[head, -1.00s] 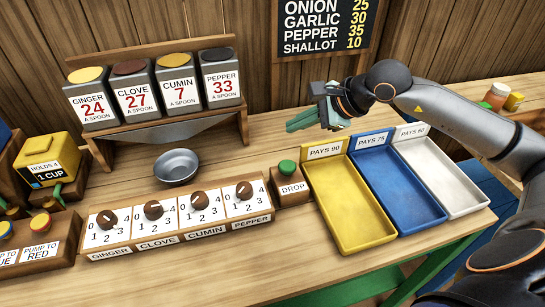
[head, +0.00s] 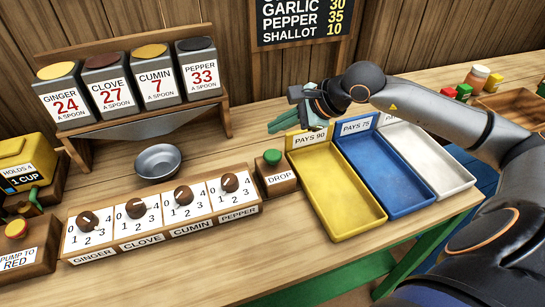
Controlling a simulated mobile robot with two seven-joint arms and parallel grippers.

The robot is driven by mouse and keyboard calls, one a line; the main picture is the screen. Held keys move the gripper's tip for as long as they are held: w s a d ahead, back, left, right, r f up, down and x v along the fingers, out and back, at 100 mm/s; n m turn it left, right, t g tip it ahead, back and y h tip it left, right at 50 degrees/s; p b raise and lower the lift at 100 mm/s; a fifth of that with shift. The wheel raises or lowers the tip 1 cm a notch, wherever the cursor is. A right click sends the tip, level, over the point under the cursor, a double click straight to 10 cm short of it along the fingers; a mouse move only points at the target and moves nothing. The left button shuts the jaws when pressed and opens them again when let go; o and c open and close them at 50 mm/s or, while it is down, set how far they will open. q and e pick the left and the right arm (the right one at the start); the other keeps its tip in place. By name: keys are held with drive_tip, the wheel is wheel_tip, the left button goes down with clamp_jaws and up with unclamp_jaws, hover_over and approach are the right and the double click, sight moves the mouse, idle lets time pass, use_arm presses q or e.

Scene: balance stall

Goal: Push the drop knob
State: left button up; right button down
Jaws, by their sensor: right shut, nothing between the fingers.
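The drop knob (head: 272,156) is a round green button on top of a small wooden block labelled DROP (head: 277,176), right of the dial panel. My right gripper (head: 274,127) has teal fingers. It is shut and empty, behind and above the drop knob in the picture, near the back of the yellow tray. The fingers point left and look apart from the knob. My left gripper is out of view.
A dial panel (head: 164,226) with several brown knobs stands left of the block. A metal bowl (head: 158,163) sits behind it, below the spice bins (head: 128,83). Yellow (head: 336,212), blue (head: 388,190) and white (head: 428,172) trays lie to the right.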

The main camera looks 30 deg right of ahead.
sight(278, 155)
wheel_tip(278, 155, down, 4)
drive_tip(key=b, duration=0.2)
drive_tip(key=shift+f+b, duration=0.15)
drive_tip(key=shift+b, duration=0.2)
drive_tip(key=shift+f, duration=0.2)
drive_tip(key=shift+f+b, duration=0.1)
drive_tip(key=shift+b, duration=0.25)
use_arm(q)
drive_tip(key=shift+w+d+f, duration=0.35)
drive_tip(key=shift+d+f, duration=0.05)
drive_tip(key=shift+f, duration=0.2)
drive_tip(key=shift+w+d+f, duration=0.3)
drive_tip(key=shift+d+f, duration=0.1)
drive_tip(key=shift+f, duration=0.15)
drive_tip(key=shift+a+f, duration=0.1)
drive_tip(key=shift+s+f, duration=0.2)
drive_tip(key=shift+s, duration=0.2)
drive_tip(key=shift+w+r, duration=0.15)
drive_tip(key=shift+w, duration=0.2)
